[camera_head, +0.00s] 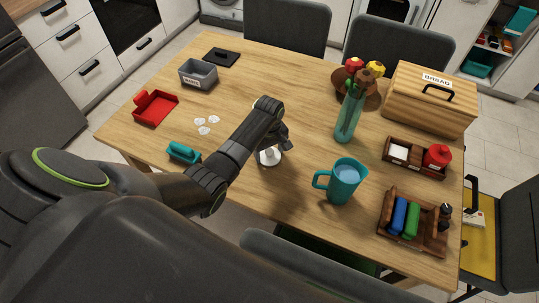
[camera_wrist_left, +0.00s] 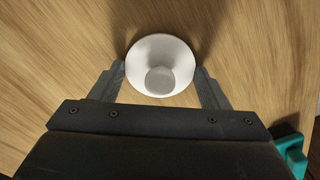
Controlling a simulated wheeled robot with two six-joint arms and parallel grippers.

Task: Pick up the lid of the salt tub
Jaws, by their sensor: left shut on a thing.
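A round white lid with a knob in its middle (camera_wrist_left: 160,55) sits between the two fingers of my left gripper in the left wrist view. My left gripper (camera_wrist_left: 164,85) is shut on its edges. In the head view the white piece (camera_head: 269,158) shows just below my left gripper (camera_head: 277,148), near the middle of the table. I cannot tell whether a tub stands under the lid, as the lid and my gripper cover that spot. My right gripper does not show.
A teal jug (camera_head: 343,182) and a flower vase (camera_head: 348,118) stand to the right. A teal-handled item (camera_head: 184,152), white pieces (camera_head: 205,125), a red tray (camera_head: 157,108) and a grey tub (camera_head: 198,75) are to the left. A bread box (camera_head: 430,98) stands at the back right.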

